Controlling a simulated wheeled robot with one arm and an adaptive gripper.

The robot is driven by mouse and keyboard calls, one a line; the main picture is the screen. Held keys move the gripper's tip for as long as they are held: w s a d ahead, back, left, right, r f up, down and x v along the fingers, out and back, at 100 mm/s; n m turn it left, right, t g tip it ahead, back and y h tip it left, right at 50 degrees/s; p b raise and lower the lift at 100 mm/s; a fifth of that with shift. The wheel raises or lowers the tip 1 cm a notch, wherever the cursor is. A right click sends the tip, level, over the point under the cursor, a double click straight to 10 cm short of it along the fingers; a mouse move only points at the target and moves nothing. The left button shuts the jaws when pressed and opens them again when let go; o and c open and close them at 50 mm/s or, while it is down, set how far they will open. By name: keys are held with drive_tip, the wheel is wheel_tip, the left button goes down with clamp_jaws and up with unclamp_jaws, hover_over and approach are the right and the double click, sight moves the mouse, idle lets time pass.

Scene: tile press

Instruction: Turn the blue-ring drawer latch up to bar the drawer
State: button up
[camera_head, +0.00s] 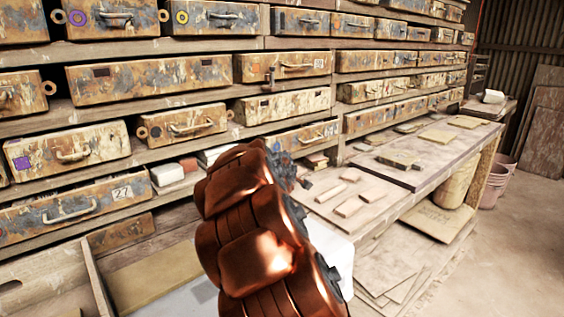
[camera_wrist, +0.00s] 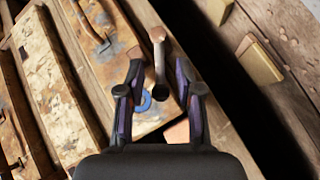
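In the wrist view, a small blue ring (camera_wrist: 144,102) marks one end of a worn, rusty drawer front (camera_wrist: 110,60). Beside it is a latch lever (camera_wrist: 157,50) with a rounded, rusty knob at one end and a dark round end at the other. My gripper (camera_wrist: 159,80) is open, with its two dark fingers apart on either side of the lever's dark end. I cannot tell whether a finger touches it. In the head view, my gripper (camera_head: 292,172) is partly hidden by my copper-coloured arm, beside a low drawer (camera_head: 303,137); the blue ring is not clear there.
Shelves of rusty drawers fill the left and back in the head view. A wooden bench (camera_head: 400,178) with loose tiles (camera_head: 350,207) stands to the right. Pink buckets (camera_head: 492,187) stand on the floor beyond. Flat boards lie under the bench.

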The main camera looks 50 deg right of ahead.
drive_tip(key=shift+a, duration=0.1)
drive_tip(key=v, duration=1.2)
idle(0.4)
